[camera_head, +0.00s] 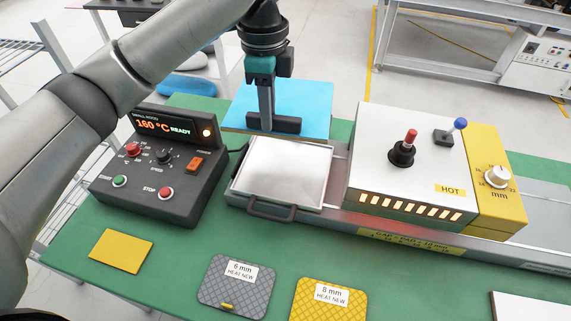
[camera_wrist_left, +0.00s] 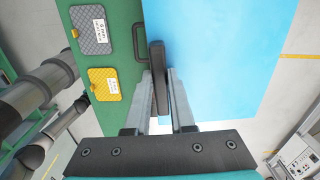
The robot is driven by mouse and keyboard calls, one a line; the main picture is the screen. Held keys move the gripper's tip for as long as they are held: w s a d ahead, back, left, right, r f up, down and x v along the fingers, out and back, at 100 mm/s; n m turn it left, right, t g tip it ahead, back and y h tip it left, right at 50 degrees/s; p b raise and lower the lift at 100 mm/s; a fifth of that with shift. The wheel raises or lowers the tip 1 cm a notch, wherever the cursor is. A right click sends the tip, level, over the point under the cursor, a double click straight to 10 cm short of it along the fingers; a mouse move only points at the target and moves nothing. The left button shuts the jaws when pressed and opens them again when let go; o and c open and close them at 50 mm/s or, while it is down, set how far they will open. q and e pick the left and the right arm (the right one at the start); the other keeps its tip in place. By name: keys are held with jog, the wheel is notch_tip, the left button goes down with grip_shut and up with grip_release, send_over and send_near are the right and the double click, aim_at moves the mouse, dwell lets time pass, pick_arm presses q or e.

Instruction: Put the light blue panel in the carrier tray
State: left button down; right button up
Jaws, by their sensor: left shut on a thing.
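The light blue panel (camera_head: 312,101) is a flat square sheet, seen behind the carrier tray in the head view. It fills much of the left wrist view (camera_wrist_left: 230,60). My left gripper (camera_head: 268,122) is shut on the panel at a black bar on its face; the fingers (camera_wrist_left: 160,100) hide part of that bar. The carrier tray (camera_head: 326,199) has a pale, flat inside, a raised rim and a dark front handle, which also shows in the left wrist view (camera_wrist_left: 138,42). The panel appears held above the bench; its exact height cannot be told. My right gripper is not in view.
A control box (camera_head: 165,180) reading 160 °C stands left of the tray. A white and yellow heater unit (camera_head: 420,165) marked HOT stands close on the right. A yellow card (camera_head: 121,251), a grey pad (camera_head: 238,286) and a yellow pad (camera_head: 328,300) lie in front.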

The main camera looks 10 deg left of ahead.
pick_arm(q)
jog(key=shift+w+r+m, duration=0.15)
jog(key=shift+m, duration=0.15)
jog(key=shift+f, duration=0.2)
jog(key=b, duration=0.3)
send_over(273, 191)
notch_tip(273, 191, down, 20)
jog(key=shift+d+r, duration=0.1)
jog(key=shift+r, duration=0.1)
jog(key=shift+f, duration=0.1)
jog(key=c, duration=0.8)
grip_release()
jog(key=shift+o, duration=0.2)
notch_tip(273, 191, up, 12)
jog(key=p, duration=0.2)
